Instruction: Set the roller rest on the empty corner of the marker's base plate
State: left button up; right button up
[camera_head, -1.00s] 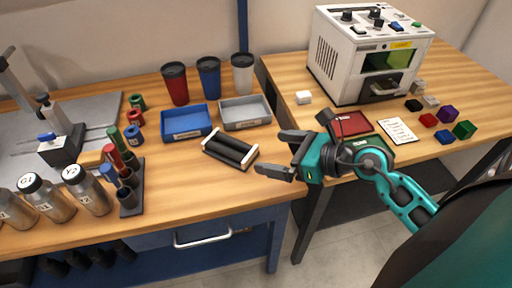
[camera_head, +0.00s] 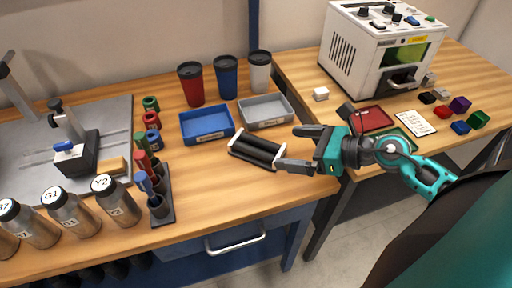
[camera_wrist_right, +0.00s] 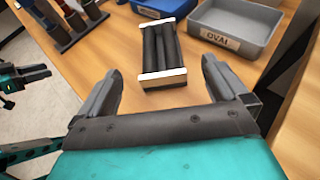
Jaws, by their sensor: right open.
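The roller rest (camera_head: 255,151), two black rollers between white end pieces, lies on the wooden bench. My right gripper (camera_head: 289,147) is open just right of it, with its fingers pointing left toward it. In the right wrist view the roller rest (camera_wrist_right: 160,50) is ahead of the open fingers, roughly centred between them and apart from them. The marker's grey base plate (camera_head: 112,117) is at the left of the bench. It carries a post and a dark block with a blue lever. Its back right part looks bare. A small dark and teal gripper-like part, probably my left gripper (camera_wrist_right: 30,74), shows at the wrist view's left edge.
A blue tray (camera_head: 207,136) and a grey tray (camera_head: 265,123) lie behind the roller rest. Three tumblers stand behind them. A tool rack (camera_head: 160,213), coloured rings and several bottles stand between the rest and the plate or in front. A tan block (camera_head: 112,167) is at the plate's front.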

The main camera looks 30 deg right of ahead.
jog(key=x, duration=0.3)
jog(key=shift+w+a+f, duration=0.1)
jog(key=shift+w+a, duration=0.1)
jog(key=shift+w, duration=0.05)
jog(key=shift+f+x, duration=0.2)
jog(key=shift+x, duration=1.1)
jog(key=shift+f+x, duration=0.2)
jog(key=shift+x, duration=1.15)
jog(key=shift+s+d, duration=0.1)
jog(key=shift+s, duration=0.05)
jog(key=shift+c, duration=0.5)
jog(key=c, duration=1.3)
jog(key=shift+r, duration=0.1)
jog(key=shift+c, duration=1.1)
notch_tip(320, 180, up, 9)
jog(key=p, duration=0.3)
notch_tip(320, 180, up, 11)
jog(key=p, duration=0.2)
send_over(263, 147)
jog(key=s+a, duration=0.1)
jog(key=a, duration=0.6)
jog(key=shift+a, duration=0.25)
